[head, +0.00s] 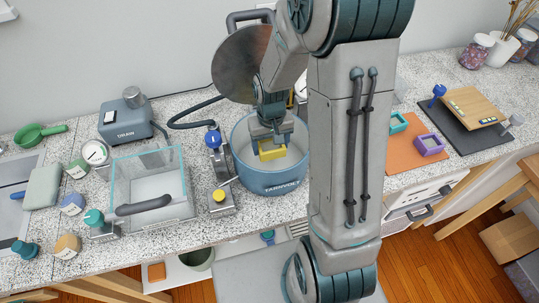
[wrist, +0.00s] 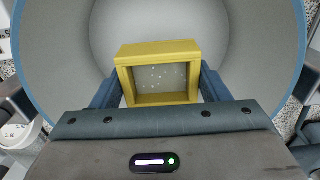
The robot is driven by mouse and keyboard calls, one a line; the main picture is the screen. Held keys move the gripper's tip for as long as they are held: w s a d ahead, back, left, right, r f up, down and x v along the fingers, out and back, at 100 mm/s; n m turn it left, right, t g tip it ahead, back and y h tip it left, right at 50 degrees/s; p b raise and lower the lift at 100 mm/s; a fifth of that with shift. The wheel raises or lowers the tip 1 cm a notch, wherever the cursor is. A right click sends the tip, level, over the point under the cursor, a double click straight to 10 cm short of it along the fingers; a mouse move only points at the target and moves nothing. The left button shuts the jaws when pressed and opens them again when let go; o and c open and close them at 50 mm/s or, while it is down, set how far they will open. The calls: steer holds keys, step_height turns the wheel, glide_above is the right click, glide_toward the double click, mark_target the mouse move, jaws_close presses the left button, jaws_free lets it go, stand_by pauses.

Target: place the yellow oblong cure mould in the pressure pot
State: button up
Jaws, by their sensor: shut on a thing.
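The yellow oblong cure mould (head: 271,151) is a rectangular frame with a speckled grey inside. It also shows in the wrist view (wrist: 158,48), between the two blue fingers. My gripper (head: 268,143) is shut on the mould and holds it inside the mouth of the pressure pot. The pressure pot (head: 270,184) is a round blue-grey pot with a pale inside, its round metal lid (head: 241,62) swung up behind it. In the wrist view the pot's wall (wrist: 50,60) surrounds the mould. I cannot tell whether the mould touches the pot's floor.
A clear glass-sided box (head: 150,185) and a panel with blue and yellow knobs (head: 219,196) stand left of the pot. An orange mat (head: 392,152) with a teal mould (head: 398,122) and a purple mould (head: 429,145) lies to the right, partly behind my arm.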

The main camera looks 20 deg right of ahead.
mark_target(271, 164)
steer(key=shift+f+p, duration=0.4)
steer(key=shift+f, duration=2.75)
steer(key=shift+f, duration=0.15)
steer(key=o, duration=1)
steer(key=shift+o, duration=0.2)
